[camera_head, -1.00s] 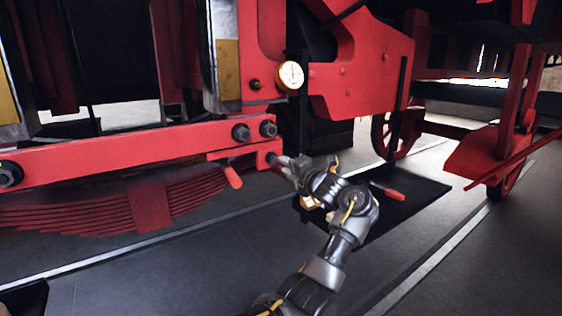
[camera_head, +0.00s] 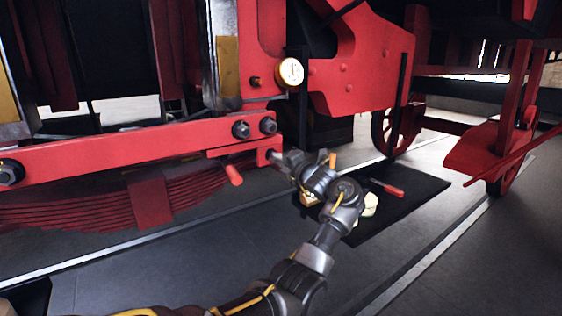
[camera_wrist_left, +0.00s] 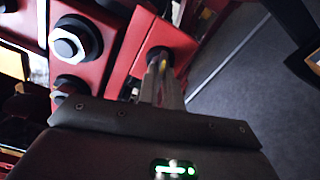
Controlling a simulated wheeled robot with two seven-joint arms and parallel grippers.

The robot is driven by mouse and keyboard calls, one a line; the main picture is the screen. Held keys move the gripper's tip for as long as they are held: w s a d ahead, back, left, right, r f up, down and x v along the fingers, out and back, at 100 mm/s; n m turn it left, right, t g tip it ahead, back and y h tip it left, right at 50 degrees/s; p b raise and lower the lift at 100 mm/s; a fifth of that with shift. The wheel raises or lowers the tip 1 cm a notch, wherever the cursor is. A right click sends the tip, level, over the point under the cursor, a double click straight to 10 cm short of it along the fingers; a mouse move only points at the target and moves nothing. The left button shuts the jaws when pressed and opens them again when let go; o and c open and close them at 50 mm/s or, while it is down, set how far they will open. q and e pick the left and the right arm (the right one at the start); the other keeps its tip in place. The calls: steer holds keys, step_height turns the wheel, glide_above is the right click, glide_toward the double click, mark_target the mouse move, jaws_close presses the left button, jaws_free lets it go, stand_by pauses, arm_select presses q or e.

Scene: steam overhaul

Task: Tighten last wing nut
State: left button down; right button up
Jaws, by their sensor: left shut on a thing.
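My left gripper (camera_head: 277,157) reaches the right end of the red beam, at a small red block (camera_head: 267,145) under the hex bolts. In the left wrist view its narrow fingers (camera_wrist_left: 161,75) are closed together at a dark round end (camera_wrist_left: 158,56) on the face of the red block (camera_wrist_left: 160,35). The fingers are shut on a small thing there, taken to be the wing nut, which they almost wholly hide. A small yellowish spot shows between the tips. My right gripper is in neither view.
A black mat (camera_head: 415,197) with a red-handled tool (camera_head: 387,187) lies on the floor behind the arm.

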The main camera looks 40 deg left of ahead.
arm_select(q)
steer(key=shift+m, duration=1.8)
steer(key=c, duration=1.6)
jaws_free()
steer(key=shift+o, duration=0.2)
steer(key=b+v, duration=0.2)
steer(key=v, duration=0.8)
steer(key=shift+s+f, duration=0.15)
steer(key=shift+f, duration=0.1)
